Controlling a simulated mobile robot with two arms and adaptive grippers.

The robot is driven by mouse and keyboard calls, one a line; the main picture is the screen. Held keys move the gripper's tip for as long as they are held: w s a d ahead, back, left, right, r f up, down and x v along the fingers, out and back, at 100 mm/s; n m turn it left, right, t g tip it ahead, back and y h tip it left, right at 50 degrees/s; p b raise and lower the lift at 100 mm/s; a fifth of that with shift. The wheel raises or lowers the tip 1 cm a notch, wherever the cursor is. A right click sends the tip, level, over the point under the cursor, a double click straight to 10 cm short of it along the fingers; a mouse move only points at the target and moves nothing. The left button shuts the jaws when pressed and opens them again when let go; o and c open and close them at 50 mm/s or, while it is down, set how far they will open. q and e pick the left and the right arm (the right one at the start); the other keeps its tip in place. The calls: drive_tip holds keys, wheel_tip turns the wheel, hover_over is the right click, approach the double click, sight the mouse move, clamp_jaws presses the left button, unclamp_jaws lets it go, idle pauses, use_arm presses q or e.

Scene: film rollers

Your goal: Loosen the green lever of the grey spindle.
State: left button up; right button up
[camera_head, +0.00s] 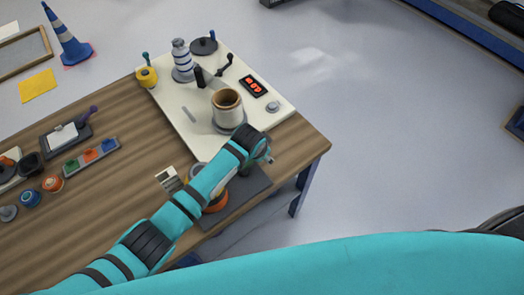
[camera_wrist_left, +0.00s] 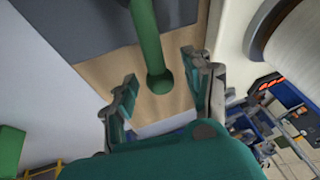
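In the left wrist view a green lever (camera_wrist_left: 147,38) comes in from the top and ends in a round tip between my left gripper's fingers. My left gripper (camera_wrist_left: 165,92) is open, with one finger on each side of the tip. I see a gap on both sides and no clear contact. In the head view my left gripper (camera_head: 265,152) is at the table's right end, over the dark mat (camera_head: 252,184). My arm covers much of this area, so the lever's mount and the grey spindle cannot be made out for sure. My right gripper is not in view.
A cream board (camera_head: 180,105) beyond my left arm carries a brown-rimmed roll (camera_head: 228,117), a striped grey post (camera_head: 181,57) and a red display (camera_head: 253,86). A small pale box (camera_head: 167,177) and an orange object (camera_head: 216,204) are close to the arm.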

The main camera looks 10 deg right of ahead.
use_arm(q)
drive_tip(key=shift+f, duration=0.1)
drive_tip(key=v, duration=1.2)
idle(0.4)
